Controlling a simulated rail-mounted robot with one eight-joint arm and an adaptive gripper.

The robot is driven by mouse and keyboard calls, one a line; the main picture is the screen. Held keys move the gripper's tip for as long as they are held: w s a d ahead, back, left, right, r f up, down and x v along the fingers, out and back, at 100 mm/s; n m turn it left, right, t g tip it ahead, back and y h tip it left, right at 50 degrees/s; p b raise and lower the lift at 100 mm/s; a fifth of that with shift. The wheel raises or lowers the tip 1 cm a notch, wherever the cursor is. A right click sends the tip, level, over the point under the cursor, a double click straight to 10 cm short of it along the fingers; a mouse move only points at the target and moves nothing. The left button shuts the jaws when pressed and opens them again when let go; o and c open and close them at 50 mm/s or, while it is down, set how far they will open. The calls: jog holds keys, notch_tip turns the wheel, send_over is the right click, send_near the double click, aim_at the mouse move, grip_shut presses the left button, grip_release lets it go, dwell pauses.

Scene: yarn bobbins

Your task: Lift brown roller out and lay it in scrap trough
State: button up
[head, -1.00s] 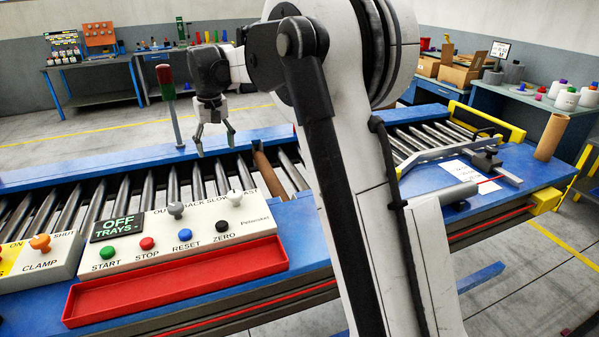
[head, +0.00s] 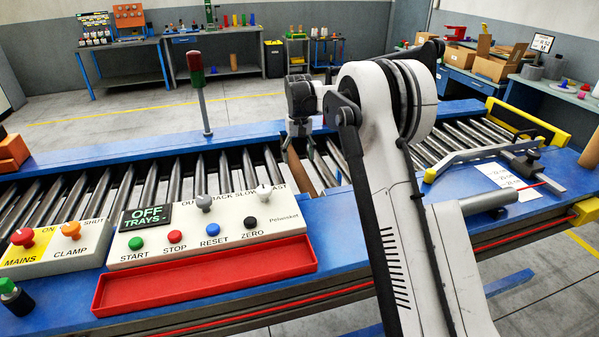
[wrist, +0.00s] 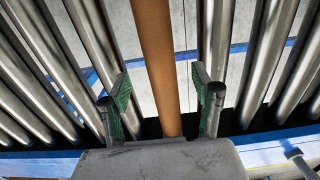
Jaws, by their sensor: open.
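The brown roller (head: 297,170) lies among the steel rollers of the conveyor, partly hidden by my gripper and arm in the head view. In the wrist view the brown roller (wrist: 157,55) runs lengthwise between the two fingers. My gripper (head: 299,138) is above the roller's far part. It is open, with one green-padded finger on each side of the roller in the wrist view (wrist: 161,92). A gap shows between the pads and the roller. The red scrap trough (head: 205,279) is empty, in front of the control panel.
The control panel (head: 130,255) with knobs and buttons stands between the conveyor and the trough. A red-topped signal post (head: 204,105) rises on the far rail, left of my gripper. Steel rollers (wrist: 235,50) flank the brown one, with open gaps beside it.

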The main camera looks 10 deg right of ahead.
aim_at(298, 166)
jog(key=shift+w+f+p, duration=0.2)
jog(key=shift+f+p, duration=0.1)
jog(key=shift+f, duration=1.5)
jog(key=shift+w+f+p, duration=0.2)
jog(key=shift+f+p, duration=0.1)
jog(key=shift+f, duration=1.45)
jog(key=shift+c, duration=0.5)
grip_shut()
